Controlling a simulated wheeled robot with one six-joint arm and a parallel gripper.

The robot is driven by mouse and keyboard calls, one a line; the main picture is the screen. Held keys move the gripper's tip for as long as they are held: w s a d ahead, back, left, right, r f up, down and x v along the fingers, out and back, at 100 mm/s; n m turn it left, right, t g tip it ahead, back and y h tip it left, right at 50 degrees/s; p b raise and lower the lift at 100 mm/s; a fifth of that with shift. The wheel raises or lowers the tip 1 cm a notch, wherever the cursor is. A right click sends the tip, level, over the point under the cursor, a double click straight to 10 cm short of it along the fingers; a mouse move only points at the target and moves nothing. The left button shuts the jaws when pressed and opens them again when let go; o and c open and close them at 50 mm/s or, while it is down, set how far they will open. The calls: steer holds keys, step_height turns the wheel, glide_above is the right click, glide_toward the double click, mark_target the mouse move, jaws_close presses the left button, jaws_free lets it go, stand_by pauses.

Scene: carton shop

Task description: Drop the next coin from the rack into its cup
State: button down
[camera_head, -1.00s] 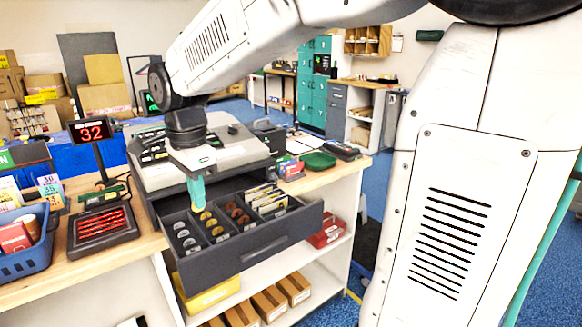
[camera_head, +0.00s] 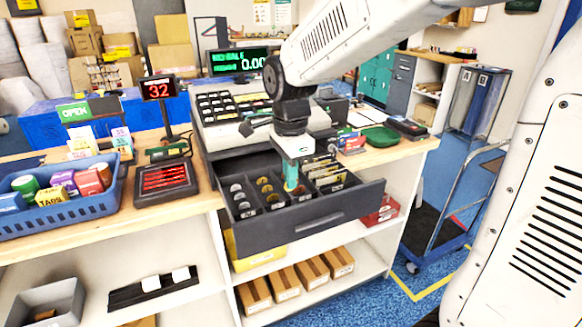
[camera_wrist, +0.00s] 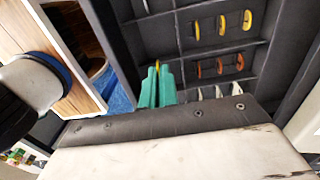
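The open black cash drawer (camera_head: 310,217) holds coins standing in rows: silver coins (camera_head: 239,196) at the left, gold coins (camera_head: 265,185) beside them, then copper ones. The wrist view shows the drawer's dividers (camera_wrist: 188,48), with gold coins (camera_wrist: 222,24), copper coins (camera_wrist: 220,66) and pale coins standing in separate compartments. My gripper (camera_head: 291,187) points down over the drawer, right of the gold row. Its teal fingers (camera_wrist: 157,72) are close together, with a thin gold coin (camera_wrist: 157,64) edge-on between the tips. The fingers hide part of the drawer behind them.
The cash register (camera_head: 235,128) stands behind the drawer. A green dish (camera_head: 380,137) lies right. Cartons (camera_head: 285,285) fill the shelf below.

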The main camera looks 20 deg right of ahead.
steer(key=c, duration=1.6)
jaws_free()
step_height(320, 180, up, 8)
steer(key=shift+f, duration=0.1)
